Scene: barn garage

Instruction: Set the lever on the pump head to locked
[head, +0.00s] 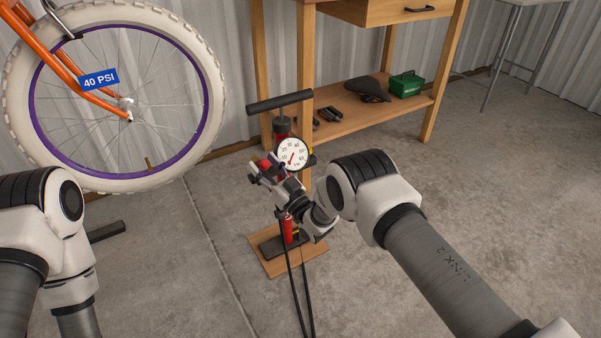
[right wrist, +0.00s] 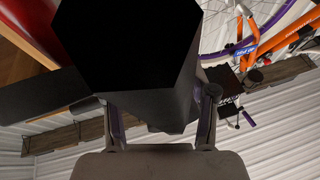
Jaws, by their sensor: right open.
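The floor pump has a red barrel (head: 287,229), a black T-handle (head: 281,102) and a round white gauge (head: 292,153). It stands upright on a wooden board. My right gripper (head: 262,173) is open in front of the pump, just left of and below the gauge. A small red part (head: 265,163) shows right by its fingers; I cannot tell whether it is the lever. In the right wrist view a large black faceted body (right wrist: 130,50) fills the space before and between the fingers, very close. The pump head and lever position cannot be made out. My left gripper is out of view.
A bicycle wheel (head: 36,128) with a white tyre and "40 PSI" tag (head: 98,79) stands at left. A wooden workbench (head: 305,60) behind holds a saddle (head: 367,89) and green box (head: 406,84). Black hoses (head: 296,280) run toward me. The floor at right is clear.

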